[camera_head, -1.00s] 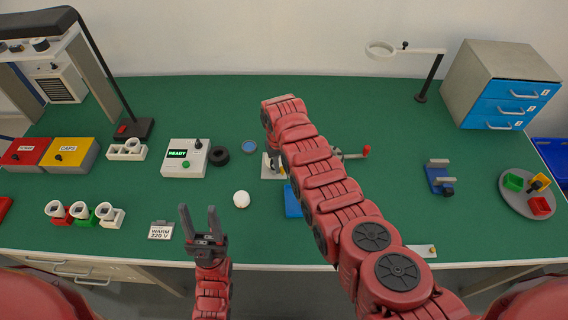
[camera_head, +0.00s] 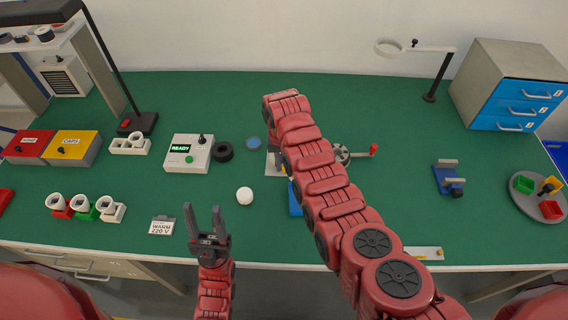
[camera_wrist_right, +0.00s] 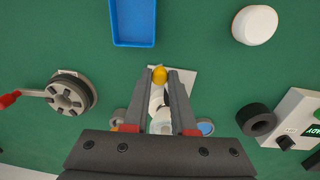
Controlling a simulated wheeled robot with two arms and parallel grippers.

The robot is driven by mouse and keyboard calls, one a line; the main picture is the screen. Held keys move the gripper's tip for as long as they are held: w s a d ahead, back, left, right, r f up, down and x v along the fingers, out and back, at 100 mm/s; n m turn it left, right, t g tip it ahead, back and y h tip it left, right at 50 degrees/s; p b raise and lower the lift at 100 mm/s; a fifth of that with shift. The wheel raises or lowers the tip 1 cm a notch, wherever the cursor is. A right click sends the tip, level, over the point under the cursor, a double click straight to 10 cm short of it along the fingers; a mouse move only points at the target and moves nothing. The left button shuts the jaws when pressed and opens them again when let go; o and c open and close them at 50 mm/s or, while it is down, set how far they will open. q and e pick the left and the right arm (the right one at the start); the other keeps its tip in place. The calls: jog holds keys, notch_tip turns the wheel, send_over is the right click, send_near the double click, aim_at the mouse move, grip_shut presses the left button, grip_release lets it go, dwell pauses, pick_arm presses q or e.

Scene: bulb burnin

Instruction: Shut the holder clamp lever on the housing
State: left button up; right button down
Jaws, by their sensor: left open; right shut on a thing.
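The holder shows in the head view as a pale base plate (camera_head: 271,169) with a grey upright part, largely hidden by my right arm. In the right wrist view its white plate (camera_wrist_right: 186,82) lies under the fingers. A yellow knob (camera_wrist_right: 160,74), which looks like the clamp lever's end, sits between the fingertips of my right gripper (camera_wrist_right: 161,76), shut on it. White and grey housing parts (camera_wrist_right: 161,118) show between the fingers, partly hidden. The lever's angle is hard to tell. My left gripper (camera_head: 206,212) is open and empty near the front edge.
A blue tray (camera_wrist_right: 133,22), a white round piece (camera_head: 244,196), a black ring (camera_head: 223,152) and the READY box (camera_head: 189,153) lie around the holder. A wheel with a red-handled crank (camera_head: 374,150) stands right of my arm. The green mat (camera_head: 400,210) is open there.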

jog(key=c, duration=0.7)
grip_release()
jog(key=shift+c, duration=0.2)
jog(key=shift+r, duration=0.55)
notch_tip(320, 180, up, 4)
jog(key=shift+a+r+b, duration=0.15)
jog(key=shift+r+b, duration=0.1)
jog(key=shift+b, duration=0.9)
notch_tip(320, 180, up, 12)
jog(key=p, duration=0.7)
jog(key=shift+a, duration=0.3)
jog(key=shift+f, duration=0.2)
